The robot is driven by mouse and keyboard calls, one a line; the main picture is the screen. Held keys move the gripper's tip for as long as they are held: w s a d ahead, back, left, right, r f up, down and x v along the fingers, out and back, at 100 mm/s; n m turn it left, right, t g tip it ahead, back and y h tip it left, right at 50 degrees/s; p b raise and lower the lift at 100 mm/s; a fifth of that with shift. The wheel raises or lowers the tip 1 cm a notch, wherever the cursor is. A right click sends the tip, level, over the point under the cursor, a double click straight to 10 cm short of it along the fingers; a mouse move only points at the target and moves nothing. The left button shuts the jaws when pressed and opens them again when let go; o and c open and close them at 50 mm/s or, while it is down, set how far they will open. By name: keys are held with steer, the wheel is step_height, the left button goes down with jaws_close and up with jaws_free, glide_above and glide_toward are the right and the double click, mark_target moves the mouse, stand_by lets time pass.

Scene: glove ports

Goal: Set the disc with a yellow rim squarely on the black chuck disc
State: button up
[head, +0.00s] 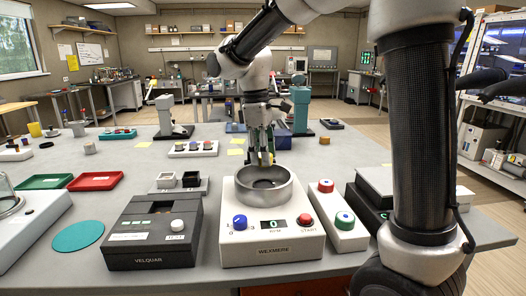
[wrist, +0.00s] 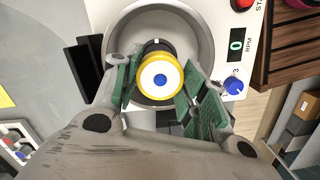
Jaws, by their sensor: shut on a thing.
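The disc with a yellow rim (wrist: 161,80) has a white face and a blue centre. My gripper (wrist: 158,84) is shut on it, with green-padded fingers at its two sides. In the head view my gripper (head: 262,150) points down over the steel bowl of the spin machine, and a bit of yellow shows between the fingers. The black chuck disc (head: 263,184) is inside that bowl. In the wrist view a black part shows just beyond the yellow rim, and the held disc hides the rest. I cannot tell whether disc and chuck touch.
The steel bowl (head: 263,194) stands around the chuck on the white machine (head: 271,239), with a blue knob and a red button. A dark Velquar box (head: 153,232) is to the left. A red and green button box (head: 335,214) is to the right.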

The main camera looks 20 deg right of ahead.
glide_above(264, 185)
steer(key=shift+a+f, duration=0.15)
steer(key=shift+f, duration=2.45)
steer(key=shift+f, duration=0.8)
steer(key=o, duration=1.1)
steer(key=r, duration=0.8)
steer(key=a+r, duration=0.1)
steer(key=r, duration=0.3)
steer(key=shift+w+a, duration=0.1)
steer(key=shift+w, duration=0.25)
